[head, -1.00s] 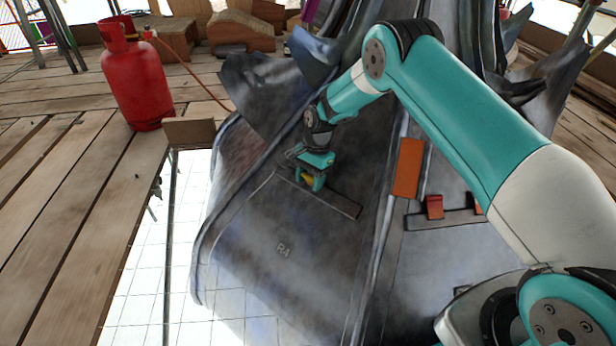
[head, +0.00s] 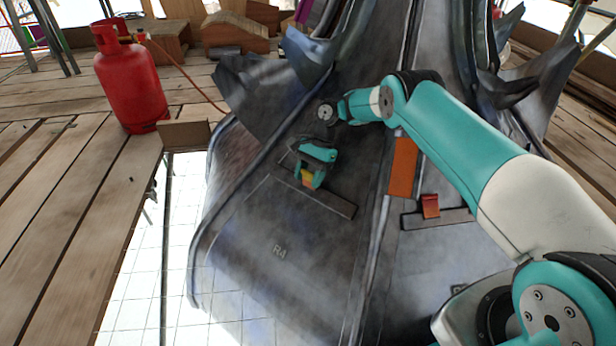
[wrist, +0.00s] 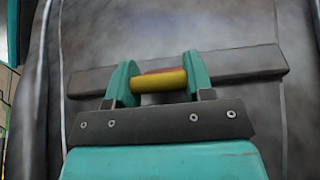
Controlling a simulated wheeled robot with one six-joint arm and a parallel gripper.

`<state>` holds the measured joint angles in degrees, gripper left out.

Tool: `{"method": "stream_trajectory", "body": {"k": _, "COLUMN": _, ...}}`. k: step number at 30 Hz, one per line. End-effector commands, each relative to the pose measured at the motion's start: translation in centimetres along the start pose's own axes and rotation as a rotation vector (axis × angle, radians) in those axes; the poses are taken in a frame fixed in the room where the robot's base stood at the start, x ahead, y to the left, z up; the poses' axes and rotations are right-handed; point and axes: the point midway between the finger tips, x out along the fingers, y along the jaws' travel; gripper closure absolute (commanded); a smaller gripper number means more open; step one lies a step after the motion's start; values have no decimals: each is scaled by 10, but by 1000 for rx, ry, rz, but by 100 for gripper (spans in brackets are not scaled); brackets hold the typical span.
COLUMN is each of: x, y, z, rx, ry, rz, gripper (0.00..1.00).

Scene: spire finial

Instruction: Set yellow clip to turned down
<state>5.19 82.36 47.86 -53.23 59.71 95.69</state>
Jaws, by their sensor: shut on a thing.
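The yellow clip (wrist: 158,82) shows in the wrist view as a yellow bar between the two teal fingers of my gripper (wrist: 158,84). A reddish-orange part shows just behind the bar. In the head view the clip (head: 307,177) is a small yellow and orange spot at my gripper (head: 308,178), at the upper end of a dark flat strip (head: 330,198) on the grey metal panel marked R4. My gripper is shut on the clip. Whether the clip is turned up or down is hard to tell, as the fingers cover much of it.
An orange plate (head: 403,167) and a red clip (head: 430,206) on another strip stand to the right on the neighbouring panel. A red gas cylinder (head: 130,85) stands on the planks at the left. Bent metal sheets rise behind my arm.

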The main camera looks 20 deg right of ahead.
Motion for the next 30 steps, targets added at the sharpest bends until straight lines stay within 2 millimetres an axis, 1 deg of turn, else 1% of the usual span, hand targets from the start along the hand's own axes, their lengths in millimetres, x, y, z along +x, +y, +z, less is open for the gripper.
{"method": "stream_trajectory", "body": {"k": 8, "x": 0, "y": 0, "z": 0, "rx": 1, "ry": 0, "rz": 0, "gripper": 76}}
{"method": "stream_trajectory", "body": {"k": 9, "x": 0, "y": 0, "z": 0, "rx": 1, "ry": 0, "rz": 0, "gripper": 48}}
{"method": "stream_trajectory", "body": {"k": 12, "x": 0, "y": 0, "z": 0, "rx": 1, "ry": 0, "rz": 0, "gripper": 27}}
{"method": "stream_trajectory", "body": {"k": 20, "x": 0, "y": 0, "z": 0, "rx": 1, "ry": 0, "rz": 0, "gripper": 27}}
{"method": "stream_trajectory", "body": {"k": 23, "x": -6, "y": 0, "z": 3, "rx": 0, "ry": 1, "rz": -1, "gripper": 27}}
{"method": "stream_trajectory", "body": {"k": 26, "x": -19, "y": -1, "z": 11, "rx": -1, "ry": 1, "rz": -2, "gripper": 27}}
{"method": "stream_trajectory", "body": {"k": 30, "x": -47, "y": -1, "z": 28, "rx": -2, "ry": 1, "rz": -2, "gripper": 27}}
